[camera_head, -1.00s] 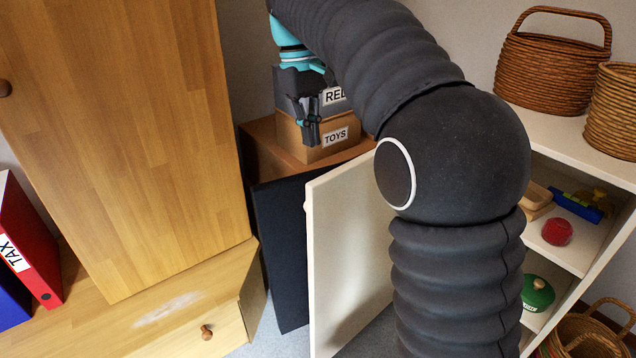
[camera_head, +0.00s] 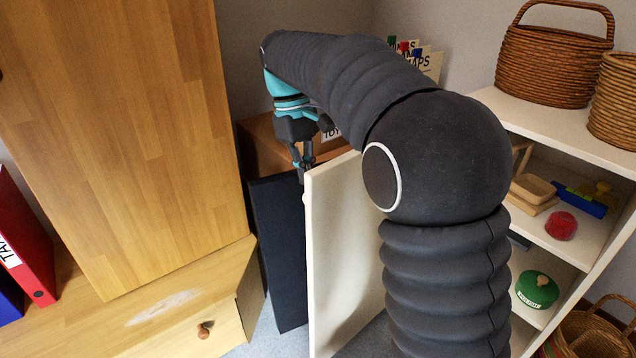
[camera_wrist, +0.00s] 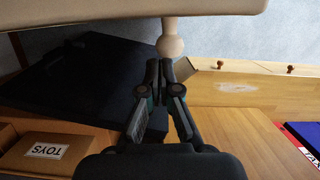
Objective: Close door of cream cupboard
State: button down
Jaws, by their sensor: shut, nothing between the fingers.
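The cream cupboard (camera_head: 487,98) stands at the right. I cannot tell whether the fingertips touch the knob. My arm hides part of the door and the cupboard's hinge side.
A wooden wardrobe (camera_head: 120,130) is further left. A red ball (camera_head: 561,225) and green pot (camera_head: 537,290) are inside the cupboard.

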aim_at(319, 179)
jog(key=shift+s+d+r, duration=0.2)
jog(key=shift+s+d, duration=0.9)
jog(key=shift+s, duration=0.3)
jog(key=shift+s, duration=0.1)
